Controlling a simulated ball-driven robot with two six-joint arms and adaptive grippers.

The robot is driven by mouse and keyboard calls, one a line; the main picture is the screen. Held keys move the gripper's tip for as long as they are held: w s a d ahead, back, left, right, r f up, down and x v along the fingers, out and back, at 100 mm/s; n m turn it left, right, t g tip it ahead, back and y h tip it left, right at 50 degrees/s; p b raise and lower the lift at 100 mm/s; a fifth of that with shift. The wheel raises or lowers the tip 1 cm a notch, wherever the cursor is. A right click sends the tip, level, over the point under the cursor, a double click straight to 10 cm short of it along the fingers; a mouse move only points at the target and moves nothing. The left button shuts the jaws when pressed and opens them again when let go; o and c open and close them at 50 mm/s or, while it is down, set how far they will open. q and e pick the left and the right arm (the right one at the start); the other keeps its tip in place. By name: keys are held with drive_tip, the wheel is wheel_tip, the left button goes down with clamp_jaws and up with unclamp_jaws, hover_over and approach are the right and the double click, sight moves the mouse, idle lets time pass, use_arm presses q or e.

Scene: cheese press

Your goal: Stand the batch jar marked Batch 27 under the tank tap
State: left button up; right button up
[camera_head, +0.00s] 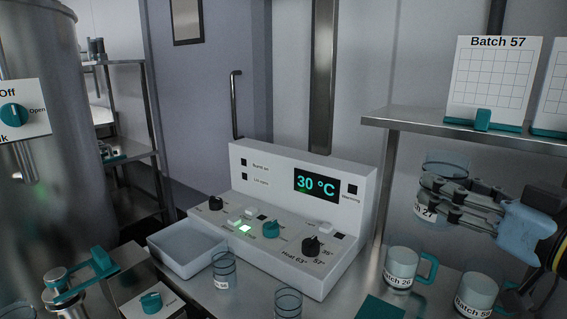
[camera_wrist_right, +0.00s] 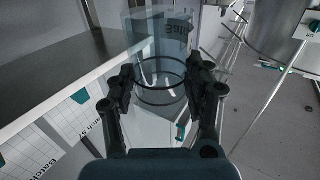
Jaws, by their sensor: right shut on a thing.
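My right gripper (camera_head: 455,200) is shut on a clear glass jar (camera_head: 447,165) at the right of the head view. The jar's label is partly covered by the fingers, and "27" shows on it. The jar is held in the air, above the mugs and beside the shelf. In the right wrist view the jar (camera_wrist_right: 158,75) sits between the two fingers (camera_wrist_right: 160,85). The steel tank (camera_head: 55,145) stands at the far left, with a teal tap dial (camera_head: 14,115) marked Off and Open and a spout (camera_head: 22,163) below it. My left gripper is not in view.
A white control panel (camera_head: 300,235) reading 30 °C stands mid-counter, with a grey tray (camera_head: 187,248) to its left. Glass jars (camera_head: 224,270) (camera_head: 288,303) and labelled mugs (camera_head: 402,272) (camera_head: 476,295) stand in front. A steel shelf (camera_head: 410,118) carries a Batch 57 card (camera_head: 492,80).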

sight(450, 223)
drive_tip(key=s+a+f+b, duration=0.1)
drive_tip(key=s+f+n+y+b, duration=0.1)
drive_tip(key=s, duration=0.1)
drive_tip(key=s+a+f+g+y+b, duration=0.1)
drive_tip(key=shift+s+a+f+n, duration=0.15)
drive_tip(key=shift+s+a+n, duration=0.05)
drive_tip(key=shift+a+n, duration=0.15)
drive_tip(key=shift+w+d+r, duration=0.1)
drive_tip(key=shift+r, duration=0.2)
